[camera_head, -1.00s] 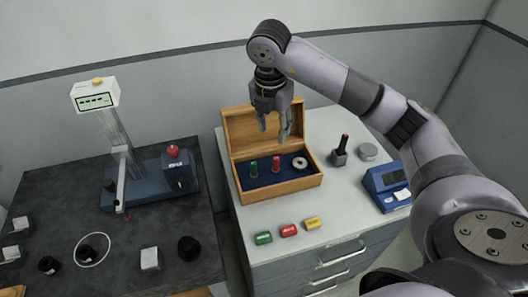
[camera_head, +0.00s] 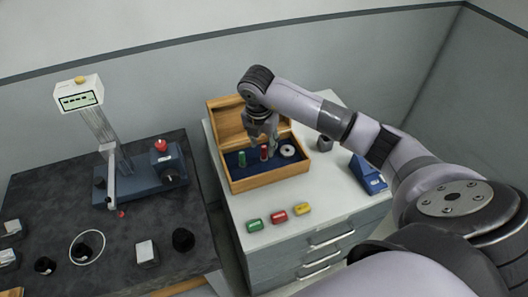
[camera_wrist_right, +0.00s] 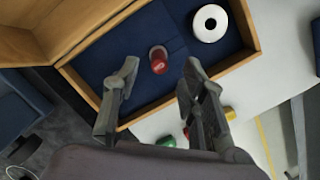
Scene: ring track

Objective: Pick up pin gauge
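The open wooden case (camera_head: 270,178) stands on the white cabinet top. My right gripper (camera_head: 267,148) is over the case, close to the red pin. In the right wrist view, the open fingers (camera_wrist_right: 161,66) show on either side of the red pin gauge (camera_wrist_right: 158,60), apart from it and empty. The green pin gauge cannot be made out there. My left gripper is out of view.
Green (camera_head: 254,225), red (camera_head: 279,217) and yellow (camera_head: 303,209) blocks lie in front of the case. A blue device (camera_head: 367,173) stands to the right. The dark table (camera_head: 120,245) at left carries a measuring stand (camera_head: 150,180). The case's raised lid (camera_head: 228,124) is behind the gripper.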

